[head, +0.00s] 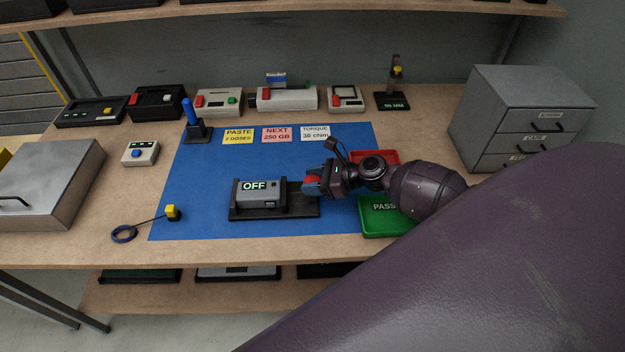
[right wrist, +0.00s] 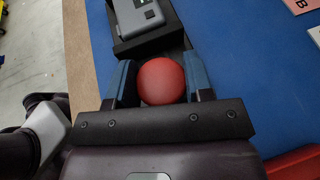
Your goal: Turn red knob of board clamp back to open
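The board clamp is a black base (head: 300,208) on the blue mat, holding a grey device (head: 259,193) whose display reads OFF. Its round red knob (right wrist: 161,81) is at the right end of the base. My right gripper (head: 312,186) reaches in from the right and has its blue fingers on both sides of the knob. The clamp's jaw is too small to judge. My left gripper is not in view.
A green PASS tray (head: 375,228) and a red tray (head: 390,156) lie near my right arm. A grey drawer cabinet (head: 520,115) stands at the right. A blue-handled tool in a stand (head: 196,125) and several devices line the back.

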